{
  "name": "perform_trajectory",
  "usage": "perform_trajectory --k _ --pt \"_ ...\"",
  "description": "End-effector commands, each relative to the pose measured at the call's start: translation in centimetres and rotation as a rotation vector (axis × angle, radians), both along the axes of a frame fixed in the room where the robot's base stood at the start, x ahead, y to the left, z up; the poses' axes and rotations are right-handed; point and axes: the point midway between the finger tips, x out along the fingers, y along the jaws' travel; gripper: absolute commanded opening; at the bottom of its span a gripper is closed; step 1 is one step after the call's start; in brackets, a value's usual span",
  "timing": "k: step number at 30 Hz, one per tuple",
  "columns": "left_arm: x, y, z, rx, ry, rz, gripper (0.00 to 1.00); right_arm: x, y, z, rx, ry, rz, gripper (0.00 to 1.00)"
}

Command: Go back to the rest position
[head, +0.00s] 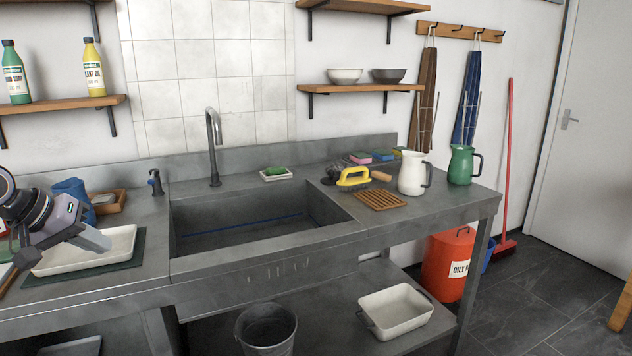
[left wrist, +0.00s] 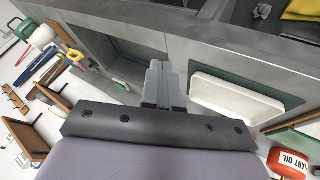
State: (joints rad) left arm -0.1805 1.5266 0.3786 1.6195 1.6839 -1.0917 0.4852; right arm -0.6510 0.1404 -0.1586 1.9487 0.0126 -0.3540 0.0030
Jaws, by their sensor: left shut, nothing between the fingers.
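My left gripper (head: 95,240) is at the left of the head view, above the white tray and the front part of the steel counter. Its fingers are together with nothing between them. In the left wrist view the shut fingers (left wrist: 158,85) point toward the counter edge, beside the tray. The white tray (head: 117,243) lies on a dark green mat (head: 52,279) on the counter and is empty; it also shows in the left wrist view (left wrist: 235,100). My right gripper is in neither view.
The steel sink (head: 245,238) is right of the gripper, with a tall tap (head: 213,150). A blue container (head: 74,195) and a wooden box (head: 110,203) stand behind the tray. A white jug (head: 411,175) and green jug (head: 461,166) stand at right. A bucket (head: 266,325) is below.

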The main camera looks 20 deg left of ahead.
Motion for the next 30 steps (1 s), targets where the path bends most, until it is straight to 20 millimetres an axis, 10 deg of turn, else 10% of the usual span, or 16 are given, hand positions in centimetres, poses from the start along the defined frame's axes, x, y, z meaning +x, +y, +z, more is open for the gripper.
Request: perform_trajectory --k 8,18,30 --pt "-2.4 -0.3 -14.5 0.1 0.031 -0.043 0.0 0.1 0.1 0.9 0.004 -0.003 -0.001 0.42" --pt "-8.8 -8.8 -29.8 0.249 -0.008 -0.211 0.0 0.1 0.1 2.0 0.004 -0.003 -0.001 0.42" --pt "-15.4 -25.8 -34.9 0.382 -0.211 -0.409 0.0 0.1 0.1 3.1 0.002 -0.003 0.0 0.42"
